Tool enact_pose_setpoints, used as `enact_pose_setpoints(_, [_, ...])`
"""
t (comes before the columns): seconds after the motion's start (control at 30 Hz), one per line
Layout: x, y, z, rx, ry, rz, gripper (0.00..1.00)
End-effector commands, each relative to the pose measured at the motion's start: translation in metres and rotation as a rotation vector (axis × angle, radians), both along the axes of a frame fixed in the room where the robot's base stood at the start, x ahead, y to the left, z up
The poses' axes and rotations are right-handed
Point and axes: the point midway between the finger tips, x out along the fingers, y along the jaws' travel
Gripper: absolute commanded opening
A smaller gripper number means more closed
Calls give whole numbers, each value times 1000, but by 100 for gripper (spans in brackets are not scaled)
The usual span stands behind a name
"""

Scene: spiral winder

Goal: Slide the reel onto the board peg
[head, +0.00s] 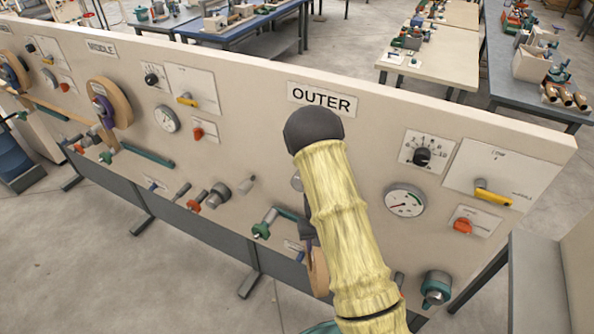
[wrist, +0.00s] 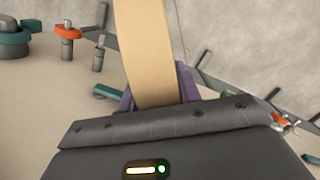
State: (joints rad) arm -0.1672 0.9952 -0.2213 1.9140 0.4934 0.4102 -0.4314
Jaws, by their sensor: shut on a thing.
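The tan reel shows edge-on as a broad band (wrist: 150,50) in the wrist view, between the purple fingers of my gripper (wrist: 157,92), which is shut on it. In the head view my yellow-sleeved arm hides most of my gripper (head: 309,258) and the reel; only a tan sliver of the reel (head: 319,282) shows low beside the arm. The board (head: 270,140) stands behind them. A grey peg (wrist: 98,55) stands apart from the reel in the wrist view. I cannot tell which peg is meant.
The OUTER panel has a gauge (head: 404,201), a yellow-handled switch (head: 493,193) and a teal-and-grey fitting (head: 436,287). A green-handled valve (head: 265,224) juts out left of my arm. Another tan disc (head: 110,103) is mounted under the MIDDLE label.

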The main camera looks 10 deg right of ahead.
Motion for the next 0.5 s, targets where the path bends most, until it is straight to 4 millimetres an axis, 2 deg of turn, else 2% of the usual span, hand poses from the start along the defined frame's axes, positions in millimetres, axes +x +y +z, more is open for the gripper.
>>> enact_pose_setpoints(0.03, [1, -1, -11, 1, -2, -1, 0])
enact_pose_setpoints(0.23, [1, -1, -34, 0, -2, 2, 0])
enact_pose_setpoints(0.5, [1, -1, -39, 0, -3, 3, 0])
